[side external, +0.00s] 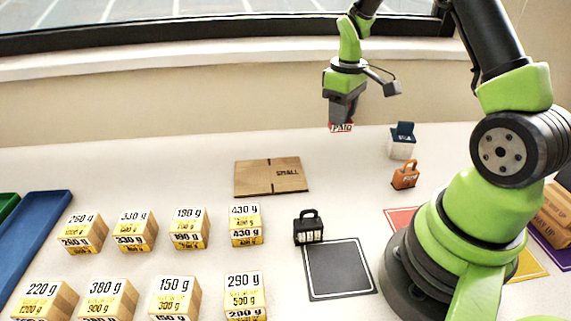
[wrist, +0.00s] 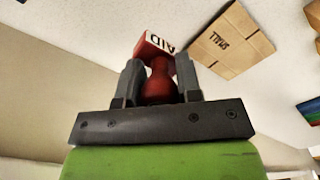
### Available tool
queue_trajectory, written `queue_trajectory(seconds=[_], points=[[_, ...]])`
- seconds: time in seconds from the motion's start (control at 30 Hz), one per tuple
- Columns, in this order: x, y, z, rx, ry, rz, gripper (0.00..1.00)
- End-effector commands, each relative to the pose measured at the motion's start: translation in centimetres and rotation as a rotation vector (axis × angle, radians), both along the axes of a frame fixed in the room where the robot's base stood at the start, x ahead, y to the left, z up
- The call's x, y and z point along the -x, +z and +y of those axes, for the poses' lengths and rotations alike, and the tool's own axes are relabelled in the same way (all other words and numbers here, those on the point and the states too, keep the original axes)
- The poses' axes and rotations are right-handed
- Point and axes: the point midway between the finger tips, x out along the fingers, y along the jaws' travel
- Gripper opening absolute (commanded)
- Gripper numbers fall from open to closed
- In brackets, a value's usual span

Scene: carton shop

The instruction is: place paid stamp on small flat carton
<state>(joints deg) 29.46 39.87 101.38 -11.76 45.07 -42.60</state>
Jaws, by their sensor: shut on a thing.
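My gripper (side external: 342,117) is shut on the red paid stamp (side external: 342,128) and holds it in the air, to the right of the small flat carton and above table height. The wrist view shows the stamp (wrist: 158,82) with its red handle between the two fingers (wrist: 160,85) and part of its white lettered face. The small flat carton (side external: 262,178) is a brown sheet marked SMALL, lying flat on the table with nothing on it. The carton also shows at the upper right of the wrist view (wrist: 240,50). The stamp is apart from the carton.
An orange stamp (side external: 405,176), a white and dark blue stamp (side external: 402,143) and a black stamp (side external: 309,228) stand to the right and front. Several weight-labelled boxes (side external: 136,236) stand at the front left. A black mat (side external: 338,285) lies in front. Table around the carton is clear.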

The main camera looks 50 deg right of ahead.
Motion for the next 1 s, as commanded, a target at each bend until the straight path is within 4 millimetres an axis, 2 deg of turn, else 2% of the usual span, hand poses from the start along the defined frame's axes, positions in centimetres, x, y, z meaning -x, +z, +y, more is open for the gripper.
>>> queue_trajectory(seconds=[0.03,0.1,0.2,0.3,0.4,0.47,0.57,0.7,1.0], points=[[-1.8,0.1,1.5,0.002,0.011,-0.002,0.09],[-4.0,0.2,3.8,0.002,0.009,-0.002,0.09],[-6.5,0.5,7.2,0.002,0.002,-0.003,0.09],[-8.2,0.7,10.2,0.001,-0.009,-0.003,0.09],[-9.1,0.8,12.3,0.001,-0.017,-0.002,0.09],[-9.3,0.6,13.0,0.0,-0.021,0.0,0.09],[-9.5,-0.8,13.5,-0.001,-0.025,0.004,0.09],[-9.5,-3.6,13.5,-0.001,-0.026,0.005,0.09],[-9.5,-7.4,13.4,-0.001,-0.026,0.002,0.09]])
